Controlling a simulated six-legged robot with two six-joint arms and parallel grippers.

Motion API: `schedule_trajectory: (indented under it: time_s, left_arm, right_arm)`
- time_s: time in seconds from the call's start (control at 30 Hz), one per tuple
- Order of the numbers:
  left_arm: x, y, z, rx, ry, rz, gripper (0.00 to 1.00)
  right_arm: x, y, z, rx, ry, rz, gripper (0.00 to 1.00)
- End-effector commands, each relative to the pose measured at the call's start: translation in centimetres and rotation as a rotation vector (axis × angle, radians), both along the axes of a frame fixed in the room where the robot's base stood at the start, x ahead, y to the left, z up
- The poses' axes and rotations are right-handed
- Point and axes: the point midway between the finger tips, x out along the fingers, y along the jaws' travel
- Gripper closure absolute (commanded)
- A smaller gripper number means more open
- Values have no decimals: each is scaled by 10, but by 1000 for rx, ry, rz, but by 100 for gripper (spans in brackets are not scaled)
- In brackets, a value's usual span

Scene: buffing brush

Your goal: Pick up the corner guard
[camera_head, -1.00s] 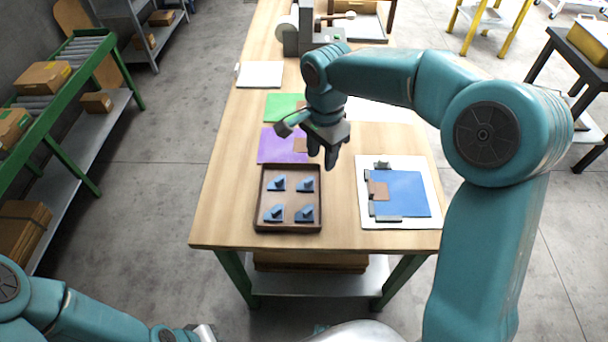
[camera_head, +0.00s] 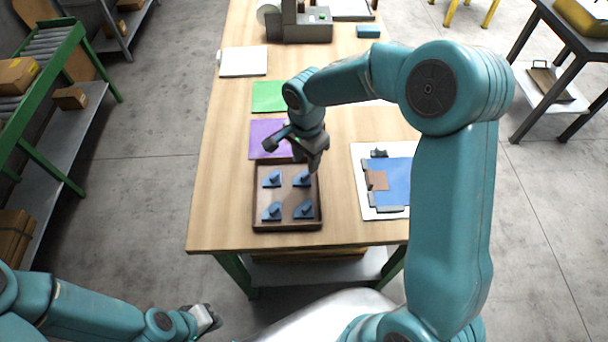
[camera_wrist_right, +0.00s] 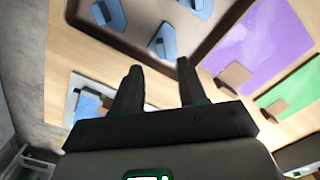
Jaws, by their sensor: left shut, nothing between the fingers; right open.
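Several blue angled pieces, which look like the corner guards, lie apart in a brown tray (camera_head: 288,226). One corner guard (camera_head: 302,178) is at the tray's far right, with others at far left (camera_head: 271,179), near left (camera_head: 271,211) and near right (camera_head: 304,210). My right gripper (camera_head: 309,165) is open and empty over the tray's far right edge, close to the far-right piece. In the right wrist view its fingers (camera_wrist_right: 157,68) are spread, with a blue piece (camera_wrist_right: 163,40) just beyond them. My left gripper (camera_head: 207,318) is shut and empty, low in front of the table.
Right of the tray lies a white board (camera_head: 368,210) with a blue sheet (camera_head: 398,185) and a brown block (camera_head: 377,180). Purple (camera_head: 264,138) and green (camera_head: 268,97) sheets lie behind the tray. A grey machine (camera_head: 300,25) stands at the back. The table's left strip is clear.

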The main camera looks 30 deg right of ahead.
Motion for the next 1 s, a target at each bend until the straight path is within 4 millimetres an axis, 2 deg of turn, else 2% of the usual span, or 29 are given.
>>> schedule_trajectory:
  time_s: [0.23, 0.5, 0.77, 0.8, 0.87, 0.9, 1.0]
  left_arm:
    - [0, 0, 5, 0, 0, 0, 100]
    - [0, 0, 15, 0, 0, 0, 100]
    - [0, 0, 14, 0, 0, 0, 100]
    - [0, 0, 14, 0, 0, 0, 100]
    - [0, 0, 14, 0, 0, 0, 100]
    - [0, 0, 14, 0, 0, 0, 100]
    - [0, 0, 14, 0, 0, 0, 100]
  right_arm:
    - [2, 1, -21, 0, 2, 0, 58]
    - [3, 1, -61, 2, 2, 0, 58]
    - [4, 1, -66, 2, -2, -1, 58]
    - [4, 1, -66, 2, -2, -1, 65]
    - [4, 1, -66, 2, -2, 0, 85]
    - [4, 1, -66, 2, -2, 0, 98]
    - [4, 1, -65, 2, -2, 0, 100]
